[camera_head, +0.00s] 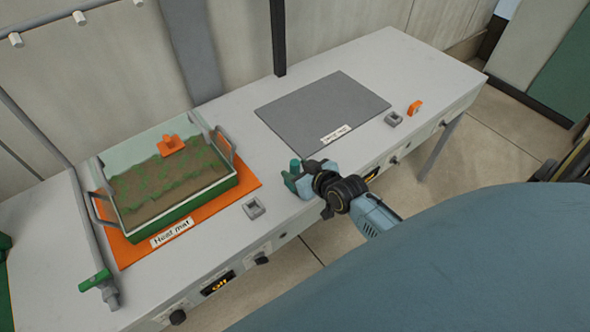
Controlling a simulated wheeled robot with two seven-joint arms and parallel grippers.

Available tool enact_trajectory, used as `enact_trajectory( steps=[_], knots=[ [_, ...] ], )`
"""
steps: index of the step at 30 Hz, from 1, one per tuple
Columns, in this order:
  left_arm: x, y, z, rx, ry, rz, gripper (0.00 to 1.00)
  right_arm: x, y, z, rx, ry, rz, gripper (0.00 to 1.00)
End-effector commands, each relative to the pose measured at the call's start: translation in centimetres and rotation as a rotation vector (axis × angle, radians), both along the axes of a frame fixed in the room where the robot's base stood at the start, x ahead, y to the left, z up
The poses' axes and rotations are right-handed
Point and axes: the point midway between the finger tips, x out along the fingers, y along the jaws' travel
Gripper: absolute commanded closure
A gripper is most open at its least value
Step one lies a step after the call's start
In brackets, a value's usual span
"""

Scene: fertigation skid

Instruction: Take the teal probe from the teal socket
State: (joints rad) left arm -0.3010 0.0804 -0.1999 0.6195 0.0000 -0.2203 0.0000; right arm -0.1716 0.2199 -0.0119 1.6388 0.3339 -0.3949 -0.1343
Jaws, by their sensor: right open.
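The teal probe (295,166) stands near the front edge of the bench, its top showing just beyond my right gripper. My right gripper (303,179) is open, with its fingers right at the probe. I cannot tell whether the fingers touch it. The teal socket is not clearly visible; the gripper hides the area below the probe's top. My left gripper is not in view.
A soil tray (127,233) with raised handles stands on an orange heat mat (247,183); an orange piece (172,146) sits in its soil. Grey sockets (254,209) (394,118) and an orange block (415,107) lie along the bench. The grey mat (322,108) is bare.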

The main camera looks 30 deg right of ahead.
Motion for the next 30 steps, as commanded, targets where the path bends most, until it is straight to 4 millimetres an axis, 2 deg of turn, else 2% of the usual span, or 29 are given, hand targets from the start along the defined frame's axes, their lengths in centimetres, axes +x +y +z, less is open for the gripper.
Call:
enact_trajectory(
  steps=[1, 6, 15, 26, 27, 30],
  knots=[
    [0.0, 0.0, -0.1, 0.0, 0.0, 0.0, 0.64, 0.9, 0.1, -0.3, 0.001, -0.002, 0.0, 0.5],
    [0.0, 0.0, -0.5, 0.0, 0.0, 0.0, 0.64, 2.6, 0.3, -1.3, 0.0, 0.0, 0.0, 0.5],
    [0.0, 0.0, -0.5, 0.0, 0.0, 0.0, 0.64, 3.0, 0.3, -1.5, 0.0, 0.0, 0.0, 0.5],
    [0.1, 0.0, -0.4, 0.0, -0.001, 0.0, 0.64, 2.9, 0.3, -1.5, 0.0, 0.001, 0.0, 0.96],
    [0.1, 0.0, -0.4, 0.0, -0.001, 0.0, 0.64, 2.9, 0.3, -1.4, 0.0, 0.0, 0.0, 0.98],
    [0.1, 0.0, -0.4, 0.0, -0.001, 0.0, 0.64, 2.9, 0.3, -1.4, 0.0, 0.0, -0.001, 0.99]
  ],
)
